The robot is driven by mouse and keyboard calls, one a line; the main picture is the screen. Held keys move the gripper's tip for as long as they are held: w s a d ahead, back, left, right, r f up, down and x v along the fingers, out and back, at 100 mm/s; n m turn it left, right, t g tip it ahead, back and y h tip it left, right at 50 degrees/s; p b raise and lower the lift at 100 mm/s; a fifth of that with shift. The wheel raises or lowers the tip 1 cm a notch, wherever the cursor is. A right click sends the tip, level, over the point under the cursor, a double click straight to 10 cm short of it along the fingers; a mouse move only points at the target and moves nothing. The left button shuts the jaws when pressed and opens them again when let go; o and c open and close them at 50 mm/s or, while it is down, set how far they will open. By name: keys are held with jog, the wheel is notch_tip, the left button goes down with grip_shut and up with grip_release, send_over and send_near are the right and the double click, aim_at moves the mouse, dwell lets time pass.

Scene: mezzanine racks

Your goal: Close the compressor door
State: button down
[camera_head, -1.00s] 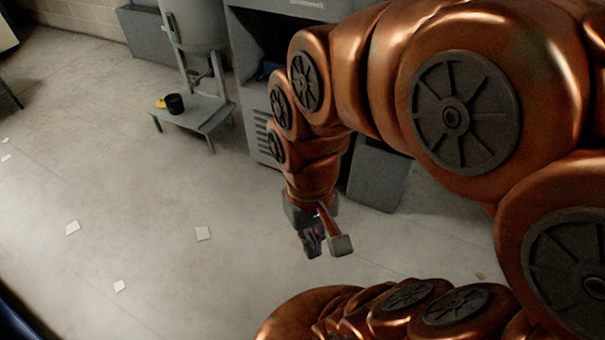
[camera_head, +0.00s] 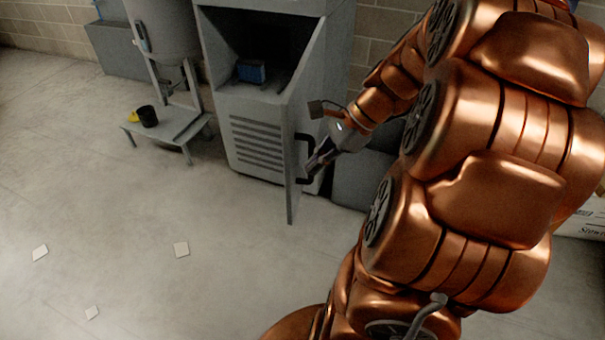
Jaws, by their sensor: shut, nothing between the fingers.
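The compressor (camera_head: 258,115) is a grey cabinet at the top centre with a dark open bay in its upper part and a slatted panel below. Its door (camera_head: 292,160) stands open, swung out toward me at the cabinet's right side and seen nearly edge-on. A black handle (camera_head: 303,180) sticks out from the door's right face. My gripper (camera_head: 322,150) is shut and empty, just right of the door beside the handle. Whether it touches the handle or door I cannot tell. My arm hides the area to the right.
A small blue thing (camera_head: 251,71) lies inside the open bay. Left of the cabinet, a grey stand (camera_head: 172,133) bears a black cup (camera_head: 148,116) and a yellow item. A grey box (camera_head: 362,180) stands right of the cabinet. The floor in front is clear except for flat white scraps.

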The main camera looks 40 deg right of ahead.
jog(key=d+f+m+t+b, duration=0.25)
jog(key=d+m, duration=0.35)
jog(key=d, duration=0.4)
send_near(292, 172)
jog(key=shift+t, duration=0.25)
jog(key=shift+s+p+x, duration=0.15)
jog(key=shift+x, duration=1.4)
jog(key=shift+s+p+x, duration=0.1)
jog(key=shift+p+x, duration=0.05)
jog(key=shift+x, duration=1.4)
jog(key=shift+a, duration=0.2)
